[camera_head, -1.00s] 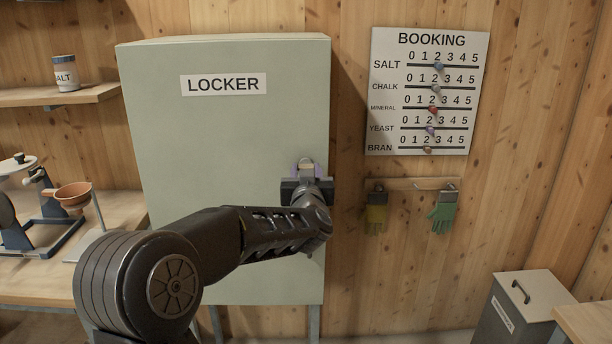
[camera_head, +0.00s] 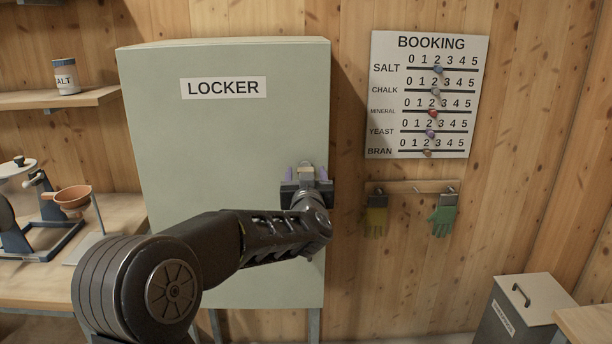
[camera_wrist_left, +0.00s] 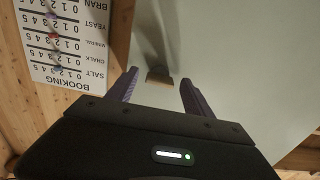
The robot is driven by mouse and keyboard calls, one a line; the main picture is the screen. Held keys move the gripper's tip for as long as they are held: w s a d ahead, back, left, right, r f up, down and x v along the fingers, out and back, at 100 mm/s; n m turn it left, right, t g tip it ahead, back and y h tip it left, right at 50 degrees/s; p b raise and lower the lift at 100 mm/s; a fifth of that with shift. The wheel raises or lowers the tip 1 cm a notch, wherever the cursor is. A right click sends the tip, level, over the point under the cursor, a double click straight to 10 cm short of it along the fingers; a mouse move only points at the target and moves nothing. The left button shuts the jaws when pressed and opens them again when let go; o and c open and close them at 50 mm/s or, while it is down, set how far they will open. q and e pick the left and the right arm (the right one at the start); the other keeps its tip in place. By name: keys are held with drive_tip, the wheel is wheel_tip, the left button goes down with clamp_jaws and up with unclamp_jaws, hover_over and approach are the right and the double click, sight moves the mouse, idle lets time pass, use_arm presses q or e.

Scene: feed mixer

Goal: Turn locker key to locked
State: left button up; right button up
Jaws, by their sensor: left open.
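The grey-green locker (camera_head: 225,140) stands against the wall with its door shut, and a LOCKER label on it. My left gripper (camera_head: 306,172) is at the right edge of the locker door, open, with its purple fingers apart. In the left wrist view, the open fingers (camera_wrist_left: 158,90) point at the locker face (camera_wrist_left: 225,60). A small brown key-like piece (camera_wrist_left: 160,77) shows between and beyond the fingertips, apart from both. In the head view, a small pale part (camera_head: 306,173) shows between the fingers; whether the key is turned cannot be told. My right gripper is not in view.
A booking board (camera_head: 428,95) with sliders hangs right of the locker, above a peg rail (camera_head: 412,187) with gloves (camera_head: 443,215). A shelf with a salt tin (camera_head: 66,75) and a bench with a scale stand left. A grey bin (camera_head: 520,310) stands lower right.

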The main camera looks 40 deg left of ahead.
use_arm(q)
drive_tip(key=v, duration=0.7)
drive_tip(key=shift+s+d, duration=0.25)
drive_tip(key=shift+s, duration=0.05)
